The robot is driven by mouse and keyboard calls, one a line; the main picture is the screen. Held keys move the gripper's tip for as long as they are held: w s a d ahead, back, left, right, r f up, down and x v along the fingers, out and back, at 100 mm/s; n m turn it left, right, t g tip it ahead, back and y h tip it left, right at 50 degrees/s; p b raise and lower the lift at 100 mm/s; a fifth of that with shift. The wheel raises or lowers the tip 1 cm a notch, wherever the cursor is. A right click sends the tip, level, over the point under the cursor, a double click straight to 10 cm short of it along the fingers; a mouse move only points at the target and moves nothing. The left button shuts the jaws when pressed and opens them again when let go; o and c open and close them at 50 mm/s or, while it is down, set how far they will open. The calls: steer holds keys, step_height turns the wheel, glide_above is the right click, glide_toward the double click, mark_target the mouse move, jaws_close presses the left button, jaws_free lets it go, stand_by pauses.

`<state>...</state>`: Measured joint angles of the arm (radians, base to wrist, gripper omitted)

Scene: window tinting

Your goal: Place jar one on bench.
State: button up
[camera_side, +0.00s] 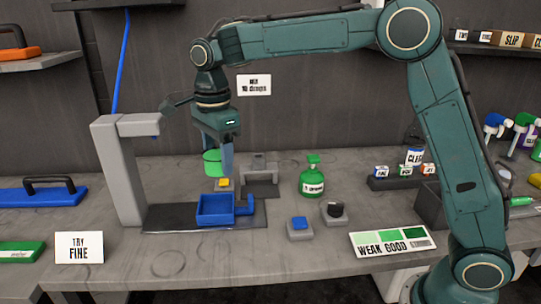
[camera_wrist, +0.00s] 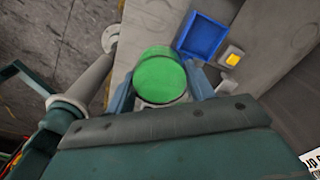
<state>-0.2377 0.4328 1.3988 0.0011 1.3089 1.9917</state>
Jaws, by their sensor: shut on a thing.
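A green jar (camera_side: 212,161) is held in my gripper (camera_side: 220,165), above the grey bench (camera_side: 300,264). In the wrist view, its round green top (camera_wrist: 160,79) shows between the two blue-grey fingers of my gripper (camera_wrist: 160,92), which are shut on it. In the side view a finger covers part of its right side. The jar looks roughly upright. Whether it bears the name jar one cannot be read.
A blue tray (camera_side: 214,211) stands in front, with a yellow button (camera_side: 223,184) behind it. A grey stand (camera_side: 117,170) rises at left. A green spray bottle (camera_side: 312,180), a blue button (camera_side: 299,223) and a dark knob (camera_side: 334,210) sit to the right. Front left bench is partly clear.

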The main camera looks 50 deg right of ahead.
steer(key=shift+s+a+f, duration=0.15)
steer(key=shift+s+a, duration=0.1)
steer(key=shift+s, duration=0.55)
steer(key=shift+s+a+f, duration=0.15)
steer(key=shift+s+a, duration=0.1)
steer(key=shift+s, duration=0.55)
steer(key=shift+f, duration=0.1)
glide_above(234, 251)
step_height(234, 251, down, 16)
steer(key=shift+r, duration=0.2)
steer(key=shift+f, duration=0.1)
steer(key=shift+f, duration=2)
steer(key=shift+f, duration=0.15)
steer(key=o, duration=1)
